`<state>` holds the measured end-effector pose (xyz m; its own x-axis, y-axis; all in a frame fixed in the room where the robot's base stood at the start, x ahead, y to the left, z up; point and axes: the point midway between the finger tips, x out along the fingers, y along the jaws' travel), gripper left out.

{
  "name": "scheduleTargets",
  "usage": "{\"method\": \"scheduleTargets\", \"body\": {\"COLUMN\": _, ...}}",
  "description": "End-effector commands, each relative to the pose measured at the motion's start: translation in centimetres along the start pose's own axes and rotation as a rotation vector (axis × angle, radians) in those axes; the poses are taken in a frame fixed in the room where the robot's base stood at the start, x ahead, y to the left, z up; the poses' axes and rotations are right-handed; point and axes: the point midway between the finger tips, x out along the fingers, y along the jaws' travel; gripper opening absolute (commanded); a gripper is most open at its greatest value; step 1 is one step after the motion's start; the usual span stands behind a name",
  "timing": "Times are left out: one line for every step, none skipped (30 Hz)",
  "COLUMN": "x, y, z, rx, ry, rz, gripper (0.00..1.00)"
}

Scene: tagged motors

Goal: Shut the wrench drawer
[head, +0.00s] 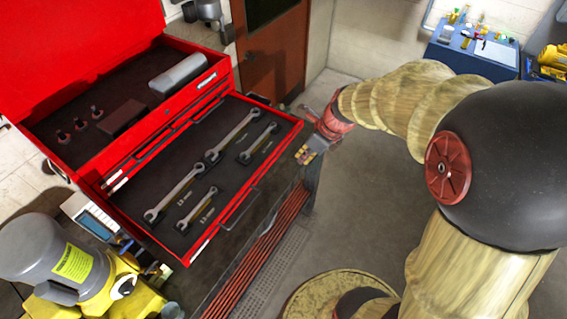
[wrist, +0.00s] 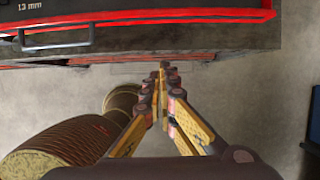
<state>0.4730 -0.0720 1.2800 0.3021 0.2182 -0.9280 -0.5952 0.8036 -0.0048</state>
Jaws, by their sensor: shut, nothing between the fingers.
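The wrench drawer (head: 267,179) of the red tool chest (head: 152,161) stands open in the head view. Several wrenches (head: 228,138) lie on its dark liner. Its red front edge (wrist: 190,16) and dark handle (wrist: 58,40) cross the top of the wrist view, the handle at the left. My gripper (head: 306,156) is just off the drawer's right front corner in the head view. In the wrist view my gripper (wrist: 163,72) has its fingers together and empty, pointing at the drawer side. I cannot tell whether the fingertips touch anything.
The chest's upper tray (head: 130,115) holds sockets and a grey case. A grey and yellow motor (head: 62,262) stands at the lower left. A blue bench (head: 472,58) is at the back right. The floor (head: 345,195) before the drawer is mostly clear.

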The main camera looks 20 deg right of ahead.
Motion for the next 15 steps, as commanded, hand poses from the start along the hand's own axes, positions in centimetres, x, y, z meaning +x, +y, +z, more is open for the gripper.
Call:
{"method": "scheduleTargets", "body": {"x": 0.2, "y": 0.0, "z": 0.0, "rx": 0.011, "ry": 0.001, "rz": 0.001, "gripper": 0.0}}
{"method": "scheduleTargets", "body": {"x": 0.3, "y": 0.0, "z": 0.0, "rx": 0.013, "ry": 0.001, "rz": 0.001, "gripper": 0.0}}
{"method": "scheduleTargets", "body": {"x": 0.7, "y": 0.1, "z": 0.0, "rx": 0.015, "ry": 0.001, "rz": 0.002, "gripper": 0.0}}
{"method": "scheduleTargets", "body": {"x": 1.0, "y": 0.1, "z": 0.0, "rx": 0.014, "ry": 0.001, "rz": 0.003, "gripper": 0.0}}
{"method": "scheduleTargets", "body": {"x": 1.3, "y": 0.1, "z": 0.0, "rx": 0.014, "ry": 0.002, "rz": 0.004, "gripper": 0.0}}
{"method": "scheduleTargets", "body": {"x": 1.9, "y": 0.1, "z": -0.1, "rx": 0.014, "ry": 0.002, "rz": 0.005, "gripper": 0.0}}
{"method": "scheduleTargets", "body": {"x": 2.4, "y": 0.1, "z": -0.1, "rx": 0.014, "ry": 0.003, "rz": 0.005, "gripper": 0.0}}
{"method": "scheduleTargets", "body": {"x": 2.9, "y": 0.2, "z": -0.1, "rx": 0.013, "ry": 0.003, "rz": 0.005, "gripper": 0.0}}
{"method": "scheduleTargets", "body": {"x": 3.7, "y": 0.1, "z": -0.1, "rx": 0.012, "ry": 0.003, "rz": 0.005, "gripper": 0.0}}
{"method": "scheduleTargets", "body": {"x": 4.3, "y": 0.2, "z": -0.1, "rx": 0.013, "ry": 0.003, "rz": 0.006, "gripper": 0.0}}
{"method": "scheduleTargets", "body": {"x": 4.9, "y": 0.2, "z": -0.1, "rx": 0.013, "ry": 0.004, "rz": 0.006, "gripper": 0.0}}
{"method": "scheduleTargets", "body": {"x": 5.7, "y": 0.2, "z": -0.1, "rx": 0.012, "ry": 0.004, "rz": 0.005, "gripper": 0.0}}
{"method": "scheduleTargets", "body": {"x": 6.3, "y": 0.2, "z": -0.1, "rx": 0.011, "ry": 0.003, "rz": 0.006, "gripper": 0.0}}
{"method": "scheduleTargets", "body": {"x": 6.9, "y": 0.1, "z": -0.1, "rx": 0.011, "ry": 0.003, "rz": 0.005, "gripper": 0.0}}
{"method": "scheduleTargets", "body": {"x": 7.7, "y": 0.2, "z": -0.1, "rx": 0.012, "ry": 0.004, "rz": 0.005, "gripper": 0.0}}
